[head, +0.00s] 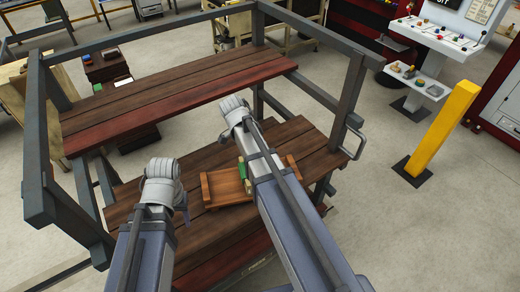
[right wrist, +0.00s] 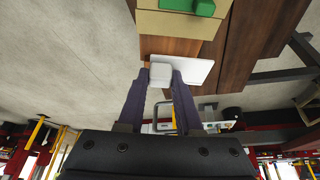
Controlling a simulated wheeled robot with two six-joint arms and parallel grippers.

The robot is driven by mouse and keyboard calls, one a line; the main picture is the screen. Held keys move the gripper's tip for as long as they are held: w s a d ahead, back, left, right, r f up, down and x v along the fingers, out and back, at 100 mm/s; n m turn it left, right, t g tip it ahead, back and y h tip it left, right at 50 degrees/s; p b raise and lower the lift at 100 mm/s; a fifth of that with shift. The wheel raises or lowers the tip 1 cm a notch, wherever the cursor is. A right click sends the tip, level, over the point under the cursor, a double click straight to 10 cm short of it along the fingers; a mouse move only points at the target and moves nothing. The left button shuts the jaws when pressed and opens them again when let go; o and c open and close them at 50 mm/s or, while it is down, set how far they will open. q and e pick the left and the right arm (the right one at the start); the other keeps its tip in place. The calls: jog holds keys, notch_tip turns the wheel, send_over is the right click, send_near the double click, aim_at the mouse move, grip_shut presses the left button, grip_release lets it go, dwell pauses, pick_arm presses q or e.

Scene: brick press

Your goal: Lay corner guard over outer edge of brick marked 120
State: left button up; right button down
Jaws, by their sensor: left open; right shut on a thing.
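My right gripper (right wrist: 160,78) is shut on a pale white piece, likely the corner guard (right wrist: 196,70), in the right wrist view. Its flat part sticks out to the right of the fingers. Just beyond it is a tan block (right wrist: 180,24) with a green piece (right wrist: 202,7) on it; I cannot read a mark 120 on any brick. In the head view, a green piece (head: 242,172) shows at a wooden tray (head: 207,190), partly hidden by my right arm. My left gripper (head: 184,216) is open and empty, left of the tray. The right gripper is hidden there.
The tray stands on the lower plank deck (head: 290,140) of a grey-framed stand. A higher plank shelf (head: 180,90) lies behind, and grey posts and rails (head: 350,90) surround it. A yellow post (head: 440,130) stands on open floor at right.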

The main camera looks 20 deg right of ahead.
jog(key=shift+w+f, duration=0.1)
jog(key=shift+f, duration=0.05)
notch_tip(320, 180, down, 9)
jog(key=b, duration=0.9)
jog(key=shift+f, duration=0.1)
jog(key=shift+f+b, duration=0.25)
jog(key=shift+b, duration=0.25)
dwell(0.4)
jog(key=c, duration=0.5)
grip_release()
jog(key=shift+r, duration=0.15)
